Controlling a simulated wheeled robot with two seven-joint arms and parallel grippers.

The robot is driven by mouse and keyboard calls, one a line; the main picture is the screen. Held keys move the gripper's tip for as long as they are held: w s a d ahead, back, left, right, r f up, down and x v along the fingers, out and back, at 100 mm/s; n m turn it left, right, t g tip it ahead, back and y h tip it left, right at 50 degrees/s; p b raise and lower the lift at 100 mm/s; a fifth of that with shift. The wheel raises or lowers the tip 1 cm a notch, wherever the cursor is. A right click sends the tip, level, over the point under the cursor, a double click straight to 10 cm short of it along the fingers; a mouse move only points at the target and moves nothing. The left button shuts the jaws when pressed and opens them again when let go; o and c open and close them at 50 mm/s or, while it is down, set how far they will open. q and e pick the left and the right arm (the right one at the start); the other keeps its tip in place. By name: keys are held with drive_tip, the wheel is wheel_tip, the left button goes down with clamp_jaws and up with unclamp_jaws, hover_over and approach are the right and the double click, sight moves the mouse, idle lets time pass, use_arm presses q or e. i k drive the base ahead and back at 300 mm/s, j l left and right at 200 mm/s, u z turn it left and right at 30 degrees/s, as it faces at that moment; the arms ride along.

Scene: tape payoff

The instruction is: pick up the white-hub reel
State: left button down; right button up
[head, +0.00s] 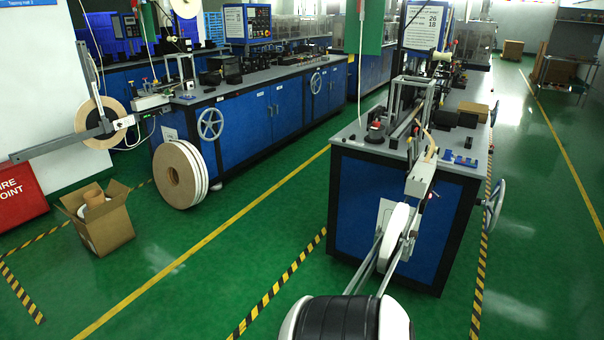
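No reel shows a hub I can clearly make out as white. A tan reel (90,117) hangs on the grey payoff arm (60,145) at the left machine. Several large tan reels with white edges (174,170) stand upright together on the floor against that machine; the front one has a dark centre hole. A white reel (393,237), seen nearly edge-on, sits at the front of the right machine by grey bars (366,266); its hub is hidden. Neither of my grippers is in view.
An open cardboard box (107,232) with rolls inside stands on the floor at left, near a red box (20,196). Blue machines (245,122) and (350,205) flank a clear green aisle with yellow lines. A handwheel (494,203) juts from the right machine.

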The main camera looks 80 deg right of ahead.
sight(398, 224)
drive_tip(key=l+z, duration=0.1)
drive_tip(key=z, duration=0.35)
drive_tip(key=l+z, duration=0.1)
drive_tip(key=z, duration=0.35)
drive_tip(key=l+z, duration=0.15)
drive_tip(key=z, duration=0.3)
drive_tip(key=l+z, duration=0.1)
drive_tip(key=z, duration=0.3)
drive_tip(key=k+l, duration=0.05)
